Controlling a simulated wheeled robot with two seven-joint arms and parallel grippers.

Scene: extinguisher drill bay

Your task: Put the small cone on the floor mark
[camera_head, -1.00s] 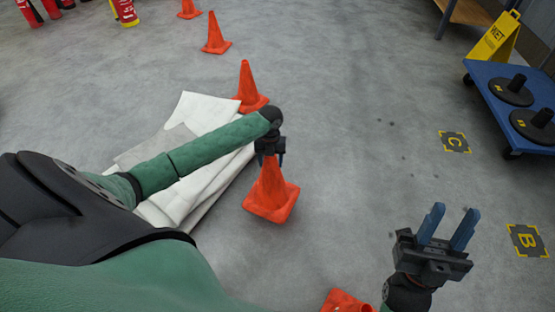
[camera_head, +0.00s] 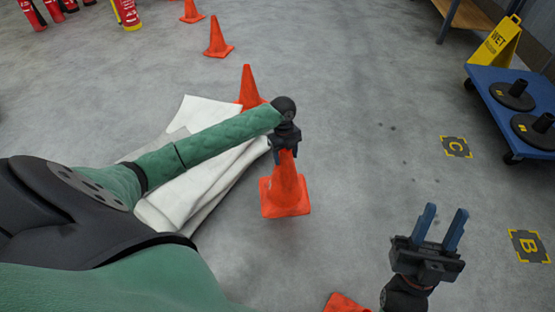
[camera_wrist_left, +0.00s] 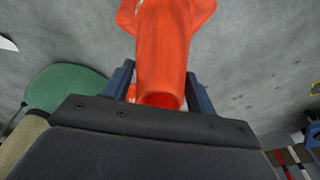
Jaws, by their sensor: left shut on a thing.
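My left gripper (camera_head: 285,150) is shut on the top of an orange cone (camera_head: 286,192), which hangs upright with its square base down. In the left wrist view the same cone (camera_wrist_left: 163,60) sits between the two blue fingers of the left gripper (camera_wrist_left: 160,92). Two floor marks show at the right: one with a yellow C (camera_head: 456,147) and one with a yellow B (camera_head: 528,246). My right gripper (camera_head: 440,228) is open and empty, its two blue fingers apart, to the left of the B mark.
More orange cones stand in a row behind, the nearest (camera_head: 249,88) beside the white sheets (camera_head: 180,208). Another orange cone (camera_head: 343,302) is cut off at the bottom edge. A blue cart (camera_head: 487,82) and a yellow wet-floor sign (camera_head: 497,42) stand at right. The middle floor is clear.

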